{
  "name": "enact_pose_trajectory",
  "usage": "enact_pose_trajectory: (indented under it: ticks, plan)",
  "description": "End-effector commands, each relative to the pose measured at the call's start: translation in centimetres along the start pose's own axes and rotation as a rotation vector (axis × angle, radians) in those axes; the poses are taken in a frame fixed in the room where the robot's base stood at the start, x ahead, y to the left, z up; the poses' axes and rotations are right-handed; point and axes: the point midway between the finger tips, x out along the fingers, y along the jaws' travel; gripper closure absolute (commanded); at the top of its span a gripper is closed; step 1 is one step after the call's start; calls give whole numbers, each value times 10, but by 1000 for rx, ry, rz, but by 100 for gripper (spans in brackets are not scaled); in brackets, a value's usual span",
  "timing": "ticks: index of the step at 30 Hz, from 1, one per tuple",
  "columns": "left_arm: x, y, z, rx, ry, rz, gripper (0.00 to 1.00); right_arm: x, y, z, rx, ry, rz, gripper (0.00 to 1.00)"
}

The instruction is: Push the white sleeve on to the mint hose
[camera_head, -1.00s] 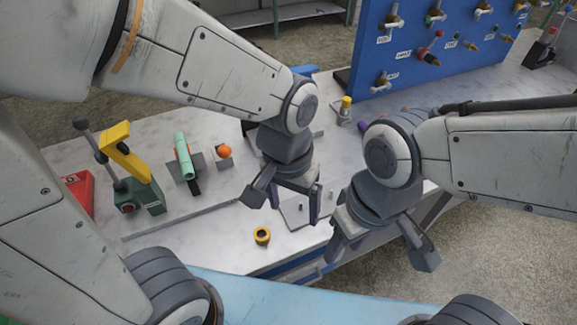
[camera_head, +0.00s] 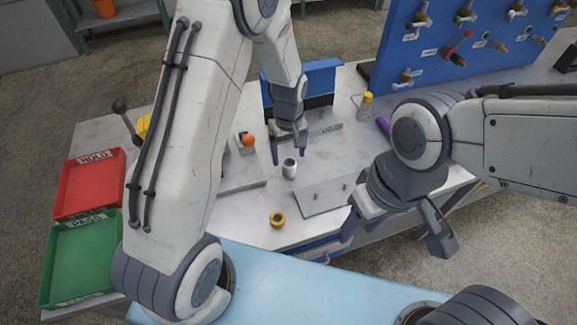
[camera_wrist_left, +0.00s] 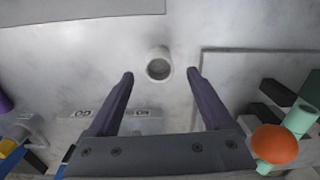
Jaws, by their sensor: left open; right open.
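The white sleeve (camera_head: 290,168) is a short hollow tube standing upright on the pale table; its open top shows in the left wrist view (camera_wrist_left: 159,65). My left gripper (camera_head: 289,153) is open and points down at the sleeve, which is not gripped. In the left wrist view the fingertips (camera_wrist_left: 160,75) lie to either side of the sleeve's near edge. The mint hose (camera_wrist_left: 302,118) shows at the right of the left wrist view, beside dark blocks; in the head view my left arm hides it. My right gripper (camera_head: 394,235) is open and empty above the table's front right edge.
An orange ball (camera_head: 249,140) on a stand and a yellow ring (camera_head: 277,220) are near the sleeve. A grey plate with pegs (camera_head: 322,196) lies right of it. Red (camera_head: 88,185) and green (camera_head: 80,260) trays are at left. A blue valve panel (camera_head: 480,50) stands behind.

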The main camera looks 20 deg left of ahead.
Motion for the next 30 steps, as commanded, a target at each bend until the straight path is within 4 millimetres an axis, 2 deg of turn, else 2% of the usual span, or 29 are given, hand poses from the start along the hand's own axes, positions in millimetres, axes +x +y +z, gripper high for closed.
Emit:
enact_pose_trajectory:
  ticks: [6,10,19,20,24,26,30]
  plan:
    - [26,0,0,0,-5,-4,15,-14,-1,-1,0,0,0,50]
    - [44,0,0,1,-3,-3,15,-15,-1,-1,0,0,0,50]
    - [50,1,-1,1,0,0,15,-15,-1,-1,0,0,0,50]
    - [50,1,-1,1,0,0,23,-15,-1,-1,0,0,0,50]
    - [50,1,-1,1,-1,-1,76,-15,-1,-1,0,0,0,50]
    - [50,1,-1,1,-1,-1,99,-15,-1,-1,0,0,0,50]
    - [49,1,-1,1,-1,0,100,-15,-1,-1,0,0,0,50]
